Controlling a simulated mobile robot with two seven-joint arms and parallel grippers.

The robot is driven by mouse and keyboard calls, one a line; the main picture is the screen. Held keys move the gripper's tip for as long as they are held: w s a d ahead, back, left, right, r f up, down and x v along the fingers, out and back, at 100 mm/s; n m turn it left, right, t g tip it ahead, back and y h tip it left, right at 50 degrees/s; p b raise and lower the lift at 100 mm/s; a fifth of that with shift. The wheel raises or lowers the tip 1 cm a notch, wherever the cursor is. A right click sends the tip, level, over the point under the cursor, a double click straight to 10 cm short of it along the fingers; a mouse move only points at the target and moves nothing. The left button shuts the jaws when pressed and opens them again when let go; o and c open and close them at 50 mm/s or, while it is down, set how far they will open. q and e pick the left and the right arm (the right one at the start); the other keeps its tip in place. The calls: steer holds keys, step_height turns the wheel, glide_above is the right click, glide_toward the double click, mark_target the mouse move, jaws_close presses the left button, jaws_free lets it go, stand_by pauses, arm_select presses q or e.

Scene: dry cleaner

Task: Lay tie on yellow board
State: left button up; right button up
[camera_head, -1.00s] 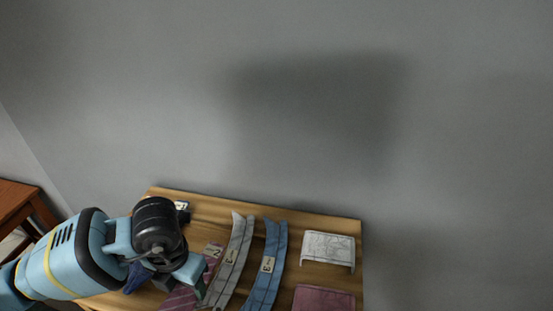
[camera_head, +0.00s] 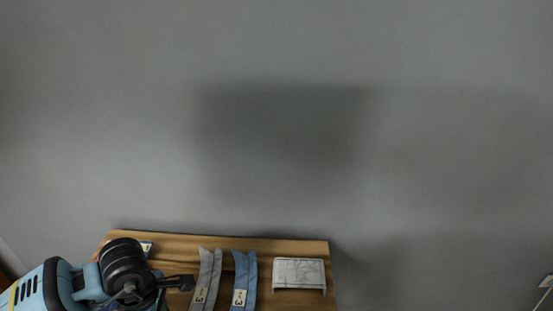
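A grey tie (camera_head: 206,275) with a small numbered tag lies on the wooden table (camera_head: 283,250). A blue tie (camera_head: 245,273) with a similar tag lies just right of it. My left gripper (camera_head: 172,286) is at the lower left, over the table and left of the grey tie. My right gripper is not in view. No yellow board shows in this view.
A white tag (camera_head: 147,247) shows at the back left, partly behind my wrist. A bare grey wall (camera_head: 300,150) rises right behind the table.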

arm_select(q)
steer(key=m, duration=0.4)
steer(key=shift+w+f, duration=0.15)
steer(key=shift+w, duration=0.1)
steer(key=m, duration=0.5)
steer(key=shift+w+a+f, duration=0.1)
steer(key=shift+w+f, duration=0.15)
steer(key=shift+w, duration=0.1)
steer(key=m, duration=0.5)
steer(key=shift+w+f+p, duration=0.2)
steer(key=shift+w+p, duration=0.1)
steer(key=m, duration=0.3)
steer(key=shift+w+a+f+m, duration=0.1)
steer(key=shift+w+f+m, duration=0.1)
steer(key=shift+m, duration=0.2)
steer(key=shift+s, duration=0.1)
